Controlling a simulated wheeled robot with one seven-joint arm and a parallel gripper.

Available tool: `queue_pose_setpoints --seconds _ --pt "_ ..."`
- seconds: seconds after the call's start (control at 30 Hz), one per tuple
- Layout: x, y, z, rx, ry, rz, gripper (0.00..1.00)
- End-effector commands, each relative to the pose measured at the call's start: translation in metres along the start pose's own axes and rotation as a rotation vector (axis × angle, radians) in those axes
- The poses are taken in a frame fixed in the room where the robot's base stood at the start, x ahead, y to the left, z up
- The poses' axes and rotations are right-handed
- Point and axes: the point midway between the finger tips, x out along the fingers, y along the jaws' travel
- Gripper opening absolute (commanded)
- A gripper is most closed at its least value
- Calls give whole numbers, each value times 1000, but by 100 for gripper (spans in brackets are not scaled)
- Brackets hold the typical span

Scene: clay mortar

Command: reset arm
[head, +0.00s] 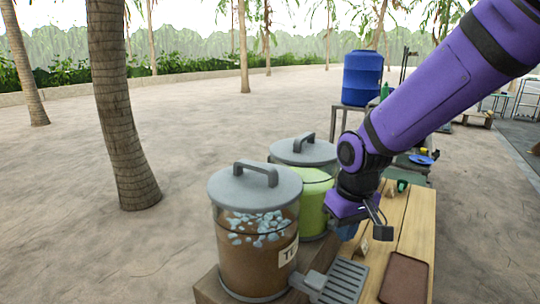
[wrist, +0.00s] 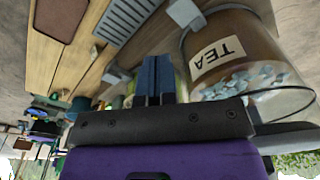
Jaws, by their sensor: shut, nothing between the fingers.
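My purple arm reaches in from the upper right of the head view, with the wrist bent downward. My gripper (head: 348,231) hangs over the wooden table (head: 418,222), beside the drink dispensers. In the wrist view its two blue fingers (wrist: 155,62) are together with nothing between them. The tea dispenser (head: 262,255) holds brown liquid with ice on top and has a grey lid. It also shows in the wrist view with its TEA label (wrist: 220,58). A dispenser of green liquid (head: 313,190) stands behind it, partly hidden by my gripper.
A grey slatted drip tray (head: 343,283) and a brown board (head: 404,277) lie on the table's near part. A blue barrel (head: 362,78) stands on a stand farther back. A palm trunk (head: 118,110) rises at the left. Open sandy ground (head: 60,220) lies left of the table.

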Motion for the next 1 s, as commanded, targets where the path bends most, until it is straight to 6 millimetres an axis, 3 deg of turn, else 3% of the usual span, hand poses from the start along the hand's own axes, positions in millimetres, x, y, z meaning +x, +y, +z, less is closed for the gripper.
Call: queue_pose_setpoints --seconds 0.03,0.2,0.5,0.8,1.0 --pt "-16 9 8 23 25 1 0" --pt "-60 33 35 90 94 9 0" --pt "-122 62 98 206 214 38 0" --pt "-161 74 164 313 324 82 0" --pt "-170 74 189 352 362 102 0"
